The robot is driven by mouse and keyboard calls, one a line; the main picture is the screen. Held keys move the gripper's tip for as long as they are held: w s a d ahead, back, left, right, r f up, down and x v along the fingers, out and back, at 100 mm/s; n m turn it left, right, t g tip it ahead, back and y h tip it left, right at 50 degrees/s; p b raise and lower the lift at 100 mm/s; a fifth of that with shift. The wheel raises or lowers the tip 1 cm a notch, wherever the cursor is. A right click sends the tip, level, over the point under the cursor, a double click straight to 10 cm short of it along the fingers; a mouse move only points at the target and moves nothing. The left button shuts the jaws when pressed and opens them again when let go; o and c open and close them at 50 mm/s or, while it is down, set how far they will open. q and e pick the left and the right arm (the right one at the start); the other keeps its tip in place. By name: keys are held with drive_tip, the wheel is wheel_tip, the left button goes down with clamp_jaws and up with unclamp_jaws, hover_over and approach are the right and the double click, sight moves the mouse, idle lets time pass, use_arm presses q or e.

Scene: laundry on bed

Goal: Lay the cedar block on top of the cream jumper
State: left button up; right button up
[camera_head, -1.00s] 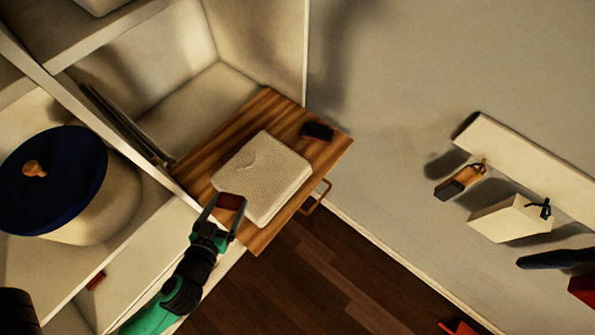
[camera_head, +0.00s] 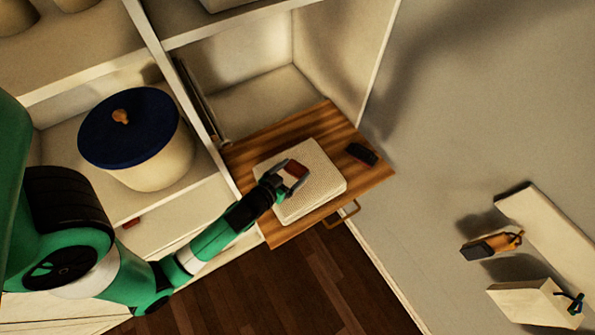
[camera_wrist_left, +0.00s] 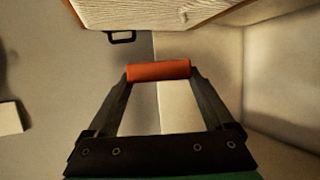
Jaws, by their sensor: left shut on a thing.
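The cream jumper (camera_head: 322,183) lies folded as a flat, square pad on the wooden pull-out board (camera_head: 366,179). My left gripper (camera_head: 291,175) is shut on the cedar block (camera_head: 297,168), a small red-brown piece. In the head view the block overlaps the middle of the jumper; I cannot tell whether it touches or hangs just above. In the left wrist view the block (camera_wrist_left: 158,71) shows orange-red, lying crosswise between the two fingertips. I cannot make out the jumper there. My right gripper is not in view.
A small dark item (camera_head: 361,154) lies on the board right of the jumper. A pot with a blue lid (camera_head: 140,135) stands in the shelf bay to the left. Things hang from a wall rail (camera_head: 548,225) at right. A handle (camera_head: 343,215) projects from the board's front.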

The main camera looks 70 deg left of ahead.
sight(296, 170)
use_arm(q)
drive_tip(key=f, duration=0.1)
drive_tip(key=w+a+f+b, duration=0.1)
drive_tip(key=a+f, duration=0.1)
drive_tip(key=f, duration=0.1)
drive_tip(key=shift+w+b, duration=0.3)
drive_tip(key=shift+w, duration=0.05)
drive_tip(key=f+b, duration=0.3)
drive_tip(key=shift+w+a+f, duration=0.2)
drive_tip(key=shift+a, duration=0.05)
drive_tip(key=shift+f, duration=0.25)
drive_tip(key=shift+r, duration=0.2)
drive_tip(key=o, duration=0.9)
drive_tip(key=shift+f, duration=0.15)
drive_tip(key=shift+c, duration=0.2)
drive_tip(key=shift+o, duration=1)
drive_tip(key=shift+r, duration=0.2)
drive_tip(key=b+v, duration=0.1)
drive_tip(key=v, duration=1.1)
drive_tip(key=shift+b, duration=0.3)
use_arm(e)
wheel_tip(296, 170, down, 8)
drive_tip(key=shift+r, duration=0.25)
